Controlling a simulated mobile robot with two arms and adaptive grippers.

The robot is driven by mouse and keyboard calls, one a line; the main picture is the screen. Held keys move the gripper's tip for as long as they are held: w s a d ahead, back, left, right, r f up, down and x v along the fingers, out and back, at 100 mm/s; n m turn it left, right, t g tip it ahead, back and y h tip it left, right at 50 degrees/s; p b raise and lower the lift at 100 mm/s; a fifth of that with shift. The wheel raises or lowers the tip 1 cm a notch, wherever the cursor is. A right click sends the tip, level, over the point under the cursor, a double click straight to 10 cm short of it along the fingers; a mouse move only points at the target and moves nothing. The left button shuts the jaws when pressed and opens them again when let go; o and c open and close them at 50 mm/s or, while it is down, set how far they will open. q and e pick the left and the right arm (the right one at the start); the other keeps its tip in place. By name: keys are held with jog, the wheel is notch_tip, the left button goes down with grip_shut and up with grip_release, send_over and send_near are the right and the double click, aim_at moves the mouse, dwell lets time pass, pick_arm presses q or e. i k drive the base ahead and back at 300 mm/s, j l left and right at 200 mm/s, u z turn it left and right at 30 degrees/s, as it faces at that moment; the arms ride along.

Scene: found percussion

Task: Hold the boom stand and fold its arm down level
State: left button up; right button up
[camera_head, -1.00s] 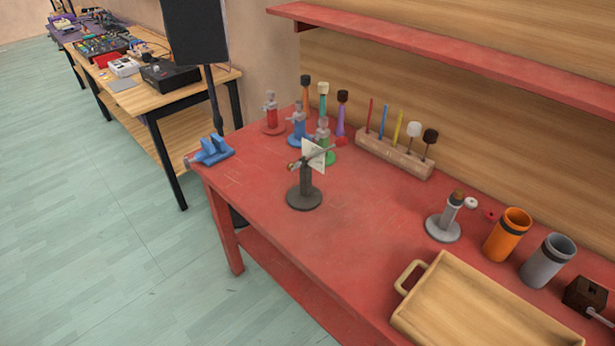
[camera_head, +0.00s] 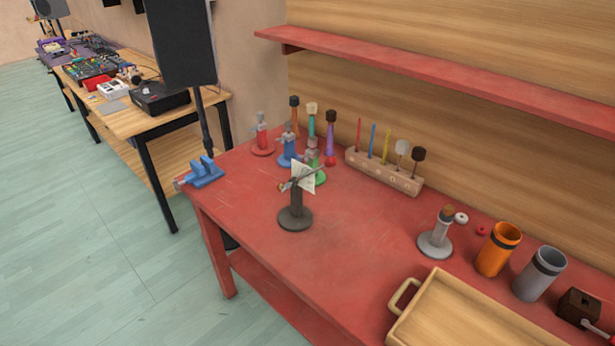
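The boom stand (camera_head: 296,208) stands upright on the red table, left of its middle. It has a dark round base and a short dark post. Its thin arm (camera_head: 312,174) sits at the post's top and slants up to the right. A pale card or sheet (camera_head: 303,178) shows at the arm and hides part of it. Neither of my grippers shows in the head view.
Small coloured stands (camera_head: 288,150) and a wooden block of sticks (camera_head: 384,173) stand behind. A blue vise (camera_head: 204,172) is at the left corner. A grey stand (camera_head: 436,241), orange cup (camera_head: 497,251), grey cup (camera_head: 540,274) and wooden tray (camera_head: 470,310) are right. Table around the boom stand's base is clear.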

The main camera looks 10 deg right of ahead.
aim_at(331, 161)
jog(key=z, duration=0.65)
jog(key=i+j+z, duration=0.1)
jog(key=j+z, duration=1.2)
jog(key=k+j+z, duration=0.1)
jog(key=j+z, duration=0.35)
